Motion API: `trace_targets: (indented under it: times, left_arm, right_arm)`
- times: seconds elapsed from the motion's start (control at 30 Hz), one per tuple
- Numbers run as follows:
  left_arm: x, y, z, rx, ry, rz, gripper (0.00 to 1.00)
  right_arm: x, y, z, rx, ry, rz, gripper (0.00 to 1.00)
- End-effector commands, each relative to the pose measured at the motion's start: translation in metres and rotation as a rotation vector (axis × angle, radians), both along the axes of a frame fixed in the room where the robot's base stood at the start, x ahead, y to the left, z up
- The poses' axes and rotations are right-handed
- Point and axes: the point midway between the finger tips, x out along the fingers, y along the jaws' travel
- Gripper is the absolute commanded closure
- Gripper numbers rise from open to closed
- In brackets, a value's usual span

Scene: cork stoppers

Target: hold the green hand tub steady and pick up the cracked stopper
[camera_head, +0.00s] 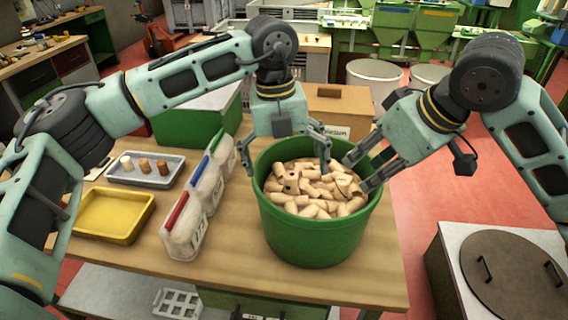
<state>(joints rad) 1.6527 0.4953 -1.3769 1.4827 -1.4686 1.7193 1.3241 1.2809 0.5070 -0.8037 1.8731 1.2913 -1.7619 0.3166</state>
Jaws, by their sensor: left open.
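The green tub (312,239) stands upright on the wooden workbench near its right end, holding many pale cork stoppers (318,191). I cannot tell which stopper is cracked; a few show dark marks. My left gripper (322,152) is open above the back of the pile, pointing down, with its fingertips close to the corks. I see nothing held in it. My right gripper (359,172) is at the tub's right rim, its two fingers apart and their tips near the corks. I cannot tell whether it is clamped on the tub wall.
Left of the tub stand several clear bins (184,227) with coloured strips. Further left are a grey tray (118,179) with three stoppers and an empty yellow tray (112,215). A cardboard box (338,106) stands behind the tub. Bare bench (225,253) lies in front.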

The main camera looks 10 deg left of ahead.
Motion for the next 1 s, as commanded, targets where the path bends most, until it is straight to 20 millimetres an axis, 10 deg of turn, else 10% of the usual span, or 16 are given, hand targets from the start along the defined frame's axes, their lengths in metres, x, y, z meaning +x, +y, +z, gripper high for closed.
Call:
trace_targets:
  times: [0.6, 1.0]
  left_arm:
    - [0.003, 0.000, -0.072, 0.039, -0.011, 0.000, 0.00]
    - [0.003, -0.001, -0.079, 0.038, -0.013, 0.001, 0.01]
  right_arm:
    - [0.000, 0.000, 0.000, 0.000, 0.000, 0.000, 0.69]
    - [0.000, 0.000, 0.000, 0.000, 0.000, 0.000, 0.69]
